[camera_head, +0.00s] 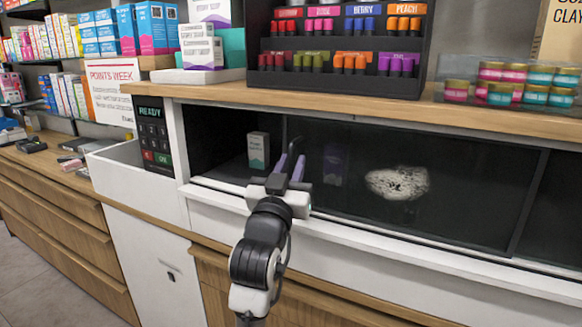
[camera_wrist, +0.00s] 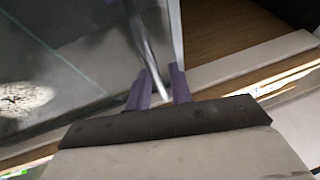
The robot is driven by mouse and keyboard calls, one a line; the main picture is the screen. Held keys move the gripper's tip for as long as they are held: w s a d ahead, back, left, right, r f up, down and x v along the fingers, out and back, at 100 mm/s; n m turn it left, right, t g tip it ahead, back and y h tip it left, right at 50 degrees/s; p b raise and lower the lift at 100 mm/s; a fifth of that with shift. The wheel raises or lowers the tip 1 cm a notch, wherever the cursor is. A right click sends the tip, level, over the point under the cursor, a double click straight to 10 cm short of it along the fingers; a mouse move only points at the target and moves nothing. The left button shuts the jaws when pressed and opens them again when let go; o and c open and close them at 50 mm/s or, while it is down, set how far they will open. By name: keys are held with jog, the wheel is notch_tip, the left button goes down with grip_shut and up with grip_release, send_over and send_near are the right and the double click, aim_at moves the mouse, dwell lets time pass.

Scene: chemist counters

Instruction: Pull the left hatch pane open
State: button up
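The left hatch pane (camera_head: 460,205) is a dark glass sheet with a pale speckled patch, in the cabinet front under the shelf. Its left edge stands near my gripper, and a dark gap is open left of it. In the wrist view the pane (camera_wrist: 60,65) fills the left side, and a thin silver upright bar (camera_wrist: 149,55) runs down between my fingers. My gripper (camera_head: 291,165) is at the pane's left edge. Its two purple fingers (camera_wrist: 163,85) are apart, with room beside the bar; I cannot tell whether they touch it.
A white-and-teal box (camera_head: 259,152) stands inside the open gap; a dark purple box (camera_head: 335,165) is behind the glass. A keypad (camera_head: 154,137) reading READY is at the left. A white ledge (camera_head: 370,240) runs below the pane. Bottles and jars stand on the shelf above.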

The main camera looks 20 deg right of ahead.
jog(key=shift+o, duration=0.5)
jog(key=b+v, duration=1.3)
jog(key=b, duration=0.1)
jog(key=shift+s+a+f+b, duration=0.2)
jog(key=shift+s+b, duration=0.05)
jog(key=shift+b, duration=0.15)
jog(key=shift+r, duration=0.1)
